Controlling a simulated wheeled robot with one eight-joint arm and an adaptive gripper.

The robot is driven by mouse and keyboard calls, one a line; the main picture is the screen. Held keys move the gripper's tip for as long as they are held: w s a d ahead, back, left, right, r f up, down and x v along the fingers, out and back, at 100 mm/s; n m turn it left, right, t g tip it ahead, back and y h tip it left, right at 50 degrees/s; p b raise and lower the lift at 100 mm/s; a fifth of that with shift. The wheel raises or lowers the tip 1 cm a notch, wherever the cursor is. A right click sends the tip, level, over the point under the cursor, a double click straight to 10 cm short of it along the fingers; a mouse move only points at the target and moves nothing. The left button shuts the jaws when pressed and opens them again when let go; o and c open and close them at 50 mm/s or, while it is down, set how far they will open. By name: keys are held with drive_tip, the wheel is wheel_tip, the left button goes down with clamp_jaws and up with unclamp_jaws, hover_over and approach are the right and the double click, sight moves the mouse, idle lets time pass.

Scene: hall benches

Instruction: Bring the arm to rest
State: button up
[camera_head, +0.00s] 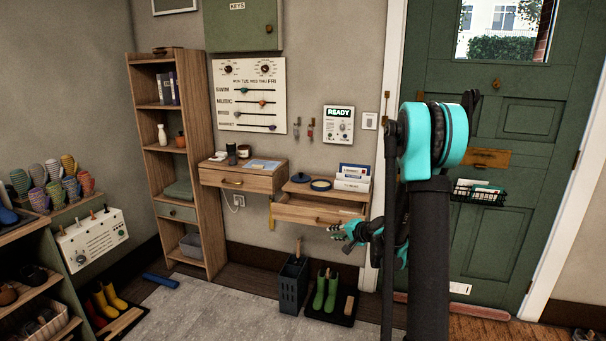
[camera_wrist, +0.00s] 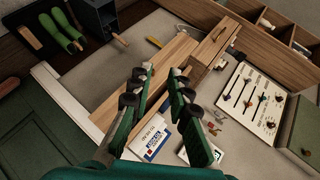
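My gripper (camera_head: 342,232) shows in the head view just in front of the right wooden wall shelf (camera_head: 285,213), its fingers pointing left. In the wrist view my gripper (camera_wrist: 161,70) has its two dark, green-backed fingers apart, with nothing between them. Wood of the shelf shows beyond the fingertips. I cannot tell whether the fingers touch it. My arm rises at the right of the head view, in front of the green door (camera_head: 520,120).
The right shelf carries a blue-rimmed dish (camera_head: 320,184) and white-and-blue papers (camera_head: 353,178). Below stand a dark bin (camera_head: 292,285) and green boots (camera_head: 326,292). A wire basket (camera_head: 480,193) hangs on the door. The grey floor mat (camera_head: 215,308) is mostly clear.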

drive_tip(key=s+d+n+g+h, duration=0.2)
drive_tip(key=s, duration=1)
drive_tip(key=s+d+f+n+g+h, duration=0.1)
drive_tip(key=s+d+n+g+h, duration=0.1)
drive_tip(key=s, duration=1.1)
drive_tip(key=s+d+f+n+g+h, duration=0.1)
drive_tip(key=s+d+n+g+h, duration=0.1)
drive_tip(key=s, duration=1)
drive_tip(key=shift+s+d+n+h, duration=0.3)
drive_tip(key=shift+s+n+h, duration=0.15)
drive_tip(key=shift+n, duration=0.55)
drive_tip(key=shift+w+f, duration=0.1)
drive_tip(key=shift+w, duration=0.05)
